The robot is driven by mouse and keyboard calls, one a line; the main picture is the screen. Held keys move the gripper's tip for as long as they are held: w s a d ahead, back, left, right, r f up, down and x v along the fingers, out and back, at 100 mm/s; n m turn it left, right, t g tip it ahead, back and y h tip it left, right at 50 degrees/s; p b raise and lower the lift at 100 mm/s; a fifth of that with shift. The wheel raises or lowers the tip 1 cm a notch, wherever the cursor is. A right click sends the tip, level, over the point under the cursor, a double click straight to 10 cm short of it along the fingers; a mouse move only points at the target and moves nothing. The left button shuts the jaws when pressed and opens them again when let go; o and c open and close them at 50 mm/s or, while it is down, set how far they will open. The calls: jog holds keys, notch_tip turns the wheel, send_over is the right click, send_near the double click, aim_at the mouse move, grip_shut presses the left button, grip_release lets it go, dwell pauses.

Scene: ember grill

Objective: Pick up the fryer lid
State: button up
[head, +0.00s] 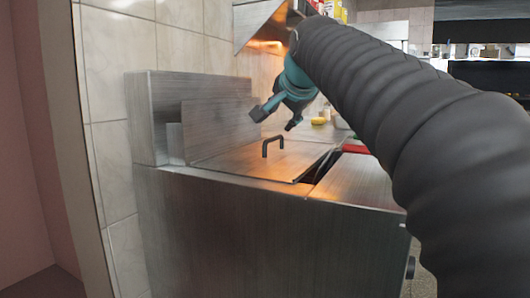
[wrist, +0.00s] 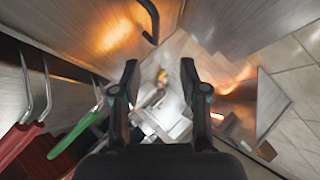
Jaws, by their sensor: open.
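The fryer lid (head: 240,163) is a flat brushed-metal plate lying on top of the steel fryer, with a black arched handle (head: 272,146) standing up from it. In the wrist view the lid's shiny surface (wrist: 85,35) fills the upper left, and its handle (wrist: 152,22) shows at the top edge. My gripper (head: 276,119) is teal and black, with its jaws open and empty. In the head view it appears above the handle, apart from it. In the wrist view the handle lies beyond the fingertips (wrist: 160,70), not between them.
A metal backsplash (head: 215,125) rises behind the lid, against a tiled wall (head: 120,50). Red (wrist: 18,143) and green (wrist: 78,130) basket handles show at the left of the wrist view. A yellow item (head: 318,121) sits on the counter beyond. A metal hood (head: 255,22) hangs above.

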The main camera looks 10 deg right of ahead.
aim_at(275, 138)
jog(key=x, duration=0.8)
jog(key=shift+w+d+f, duration=0.1)
jog(key=shift+w+d, duration=0.05)
jog(key=shift+d, duration=0.15)
jog(key=shift+f+b+x, duration=0.25)
jog(key=shift+b+x, duration=0.25)
jog(key=shift+x, duration=2.15)
grip_shut()
